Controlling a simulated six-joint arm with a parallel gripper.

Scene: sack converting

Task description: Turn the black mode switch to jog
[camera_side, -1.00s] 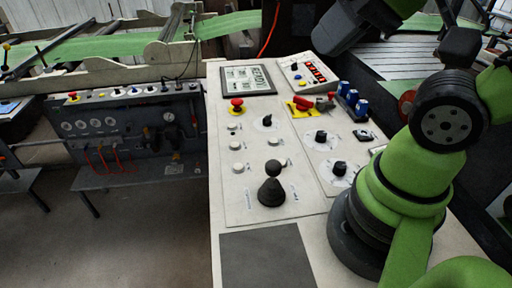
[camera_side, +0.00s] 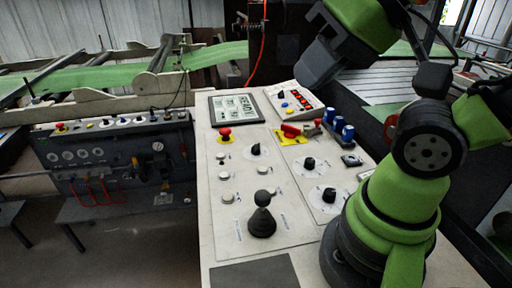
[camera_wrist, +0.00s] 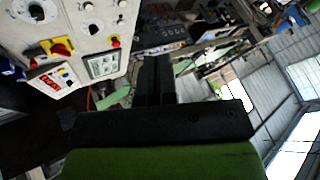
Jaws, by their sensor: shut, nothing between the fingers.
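The control console carries several black knobs. One black rotary knob (camera_side: 255,149) on a round pale plate sits near the upper left, right of a red mushroom button (camera_side: 225,133). Two more black knobs, an upper one (camera_side: 309,163) and a lower one (camera_side: 329,195), stand on dials at the right. The lettering is too small to read, so I cannot tell which is the mode switch or where it points. My gripper (camera_side: 309,78) hangs above the console's far right part, apart from every knob. In the wrist view its dark fingers (camera_wrist: 154,78) are shut and empty.
A black joystick (camera_side: 262,216) stands at the console's front. A yellow-and-red switch (camera_side: 290,132), blue connectors (camera_side: 338,127) and a small button box (camera_side: 297,101) are at the right and back. A screen (camera_side: 237,108) lies far left. Air above the left half is free.

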